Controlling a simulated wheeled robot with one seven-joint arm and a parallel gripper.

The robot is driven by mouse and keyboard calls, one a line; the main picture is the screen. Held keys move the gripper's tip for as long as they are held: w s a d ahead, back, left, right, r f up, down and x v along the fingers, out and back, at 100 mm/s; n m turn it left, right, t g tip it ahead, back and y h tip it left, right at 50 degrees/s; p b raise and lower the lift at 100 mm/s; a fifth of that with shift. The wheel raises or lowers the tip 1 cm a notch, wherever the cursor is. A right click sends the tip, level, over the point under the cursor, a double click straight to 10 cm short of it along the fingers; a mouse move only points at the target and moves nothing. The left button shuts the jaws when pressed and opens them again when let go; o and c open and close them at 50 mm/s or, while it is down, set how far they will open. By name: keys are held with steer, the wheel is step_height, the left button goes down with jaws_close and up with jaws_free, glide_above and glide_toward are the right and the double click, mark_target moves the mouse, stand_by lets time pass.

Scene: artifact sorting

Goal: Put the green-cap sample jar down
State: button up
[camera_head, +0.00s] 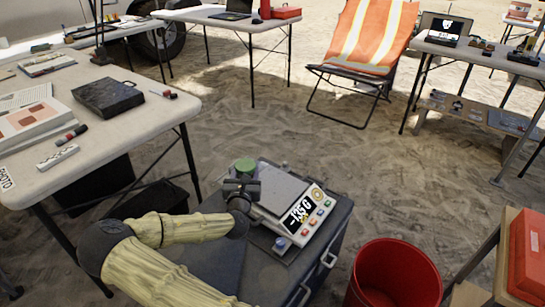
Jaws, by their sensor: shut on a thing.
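The green-cap sample jar (246,166) shows mainly as its green lid, just beyond my gripper (242,187). My gripper is shut on the jar, and the jaws and wrist hide most of its body. The jar is at the left edge of the scale's plate in the picture. I cannot tell whether its base touches anything. The digital scale (284,188) has a grey plate and a lit display (300,211) that seems to show a negative number in grams. The scale stands on a dark case (334,225).
A red bin (398,272) stands right of the case. A table (150,85) at left holds a black box (107,97), papers and markers. An orange folding chair (368,40) and further tables stand behind. The sandy floor between is open. A red box (528,255) is at the right edge.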

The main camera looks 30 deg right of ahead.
steer(key=s+a+f+n+t+y, duration=0.1)
steer(key=a+f+n+y, duration=0.1)
steer(key=a, duration=0.7)
steer(key=s+a+f+n+t+y, duration=0.1)
steer(key=s+a+f+n+y, duration=0.1)
steer(key=a+f, duration=0.3)
steer(key=a+y, duration=0.1)
steer(key=a, duration=0.3)
steer(key=shift+s+f+t+y+p, duration=0.2)
steer(key=shift+t+y+p, duration=0.1)
steer(key=shift+t, duration=0.1)
steer(key=shift+d, duration=0.15)
